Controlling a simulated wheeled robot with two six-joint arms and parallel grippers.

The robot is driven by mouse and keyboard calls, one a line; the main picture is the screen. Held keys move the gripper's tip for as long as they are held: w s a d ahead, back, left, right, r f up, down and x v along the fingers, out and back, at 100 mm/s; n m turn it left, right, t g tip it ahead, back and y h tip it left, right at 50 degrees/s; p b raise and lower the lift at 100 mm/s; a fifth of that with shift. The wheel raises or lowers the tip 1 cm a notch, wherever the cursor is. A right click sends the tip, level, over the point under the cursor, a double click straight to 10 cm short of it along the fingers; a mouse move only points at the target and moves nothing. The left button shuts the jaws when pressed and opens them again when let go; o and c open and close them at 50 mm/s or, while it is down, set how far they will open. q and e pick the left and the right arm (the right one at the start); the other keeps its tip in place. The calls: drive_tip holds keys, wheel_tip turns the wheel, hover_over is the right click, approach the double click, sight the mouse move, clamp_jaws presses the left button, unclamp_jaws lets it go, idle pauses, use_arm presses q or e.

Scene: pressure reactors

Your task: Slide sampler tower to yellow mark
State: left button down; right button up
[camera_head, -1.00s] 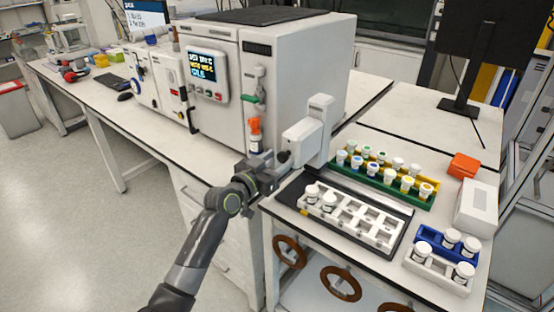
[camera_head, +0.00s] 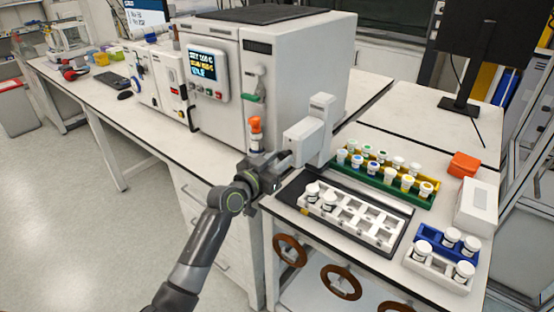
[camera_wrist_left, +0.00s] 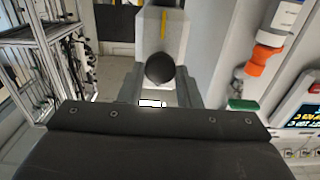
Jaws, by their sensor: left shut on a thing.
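The sampler tower (camera_head: 319,132) is a white upright column with an arm reaching left, standing at the back left of the black base plate (camera_head: 284,194). My left gripper (camera_head: 279,168) is at the tower's left side, below its arm. In the left wrist view, a black round knob (camera_wrist_left: 159,68) sits between my left gripper's fingers (camera_wrist_left: 158,92), which are shut on it. A yellow stripe (camera_wrist_left: 164,22) shows on the pale block above the knob. A small yellow mark (camera_head: 304,211) shows at the front left of the white vial rack (camera_head: 352,222). My right gripper is not in view.
The large white reactor cabinet (camera_head: 300,75) stands behind and left of the tower, with an orange-capped bottle (camera_head: 256,135) on its front. The green vial rack (camera_head: 398,190) stands right of the tower. An orange box (camera_head: 464,165) and blue rack (camera_head: 440,240) are farther right.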

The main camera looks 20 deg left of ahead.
use_arm(q)
drive_tip(key=s+d, duration=0.2)
drive_tip(key=d, duration=0.5)
drive_tip(key=shift+s+p, duration=0.25)
drive_tip(key=shift+p, duration=0.1)
drive_tip(key=c, duration=1.1)
unclamp_jaws()
drive_tip(key=shift+a, duration=0.1)
drive_tip(key=shift+o, duration=0.2)
drive_tip(key=b+v, duration=0.3)
drive_tip(key=v, duration=1.4)
drive_tip(key=shift+s, duration=0.2)
